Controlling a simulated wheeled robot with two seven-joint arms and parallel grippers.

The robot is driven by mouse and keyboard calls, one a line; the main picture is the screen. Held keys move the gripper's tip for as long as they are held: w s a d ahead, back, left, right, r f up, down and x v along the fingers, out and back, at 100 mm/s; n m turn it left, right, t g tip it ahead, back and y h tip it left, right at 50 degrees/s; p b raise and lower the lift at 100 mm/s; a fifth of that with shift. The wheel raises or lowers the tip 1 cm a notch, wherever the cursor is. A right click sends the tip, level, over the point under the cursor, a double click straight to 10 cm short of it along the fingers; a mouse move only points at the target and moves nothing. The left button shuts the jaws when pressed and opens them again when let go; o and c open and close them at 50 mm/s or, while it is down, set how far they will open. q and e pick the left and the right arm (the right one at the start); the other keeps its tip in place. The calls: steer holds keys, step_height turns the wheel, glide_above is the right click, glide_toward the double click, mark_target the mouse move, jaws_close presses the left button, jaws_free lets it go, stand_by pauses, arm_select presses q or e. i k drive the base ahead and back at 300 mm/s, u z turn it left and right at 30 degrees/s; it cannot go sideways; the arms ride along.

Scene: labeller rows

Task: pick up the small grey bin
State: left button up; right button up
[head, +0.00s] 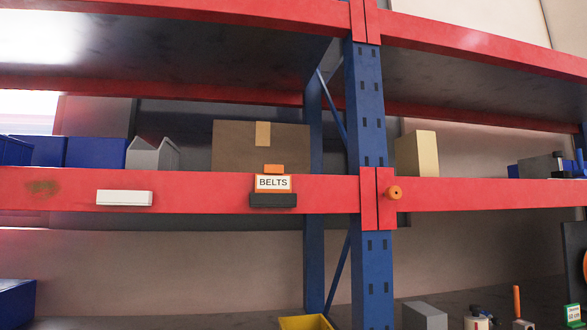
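A small grey bin (146,158) with two peaked ends stands on the middle shelf, left of the upright post. It sits between a blue bin and a brown cardboard box. Its lower part is hidden behind the red shelf beam. Neither of my grippers shows in the head view.
Blue bins (95,152) stand left of the grey bin, and the cardboard box (228,148) to its right. The red beam (200,181) carries a white strip (124,198) and a BELTS label (273,183). A blue post (366,110) divides the bays. A grey block (424,316) stands lower right.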

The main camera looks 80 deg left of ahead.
mark_target(141, 155)
steer(key=i, duration=0.7)
steer(key=u, duration=2.1)
